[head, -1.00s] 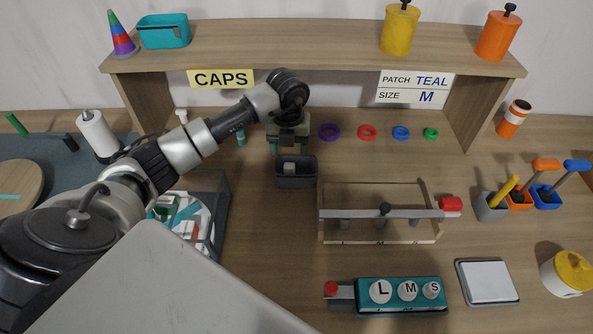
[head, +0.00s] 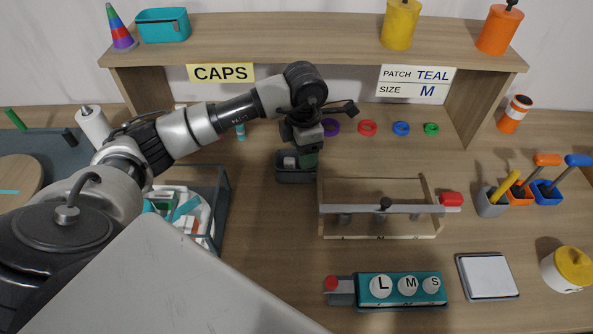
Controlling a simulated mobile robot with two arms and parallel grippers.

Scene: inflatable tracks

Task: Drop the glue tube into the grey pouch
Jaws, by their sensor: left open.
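The grey pouch (head: 492,207) stands at the right of the bench, beside an orange and a blue one. A yellow stick-shaped thing (head: 504,186) stands tilted in it; I cannot tell whether this is the glue tube. No other thing shows clearly as the glue tube. My left gripper (head: 303,158) is open and points down over the dark grey bin (head: 296,180), left of centre. A small pale block (head: 289,162) lies in that bin, partly hidden by the gripper. My right gripper is not in view.
A wooden rack (head: 380,237) with a grey bar stands between the bin and the pouches. Several coloured rings lie behind it. A teal L-M-S block (head: 400,305) and a white pad (head: 487,277) are in front. The orange pouch (head: 519,199) and blue pouch (head: 545,193) hold tools.

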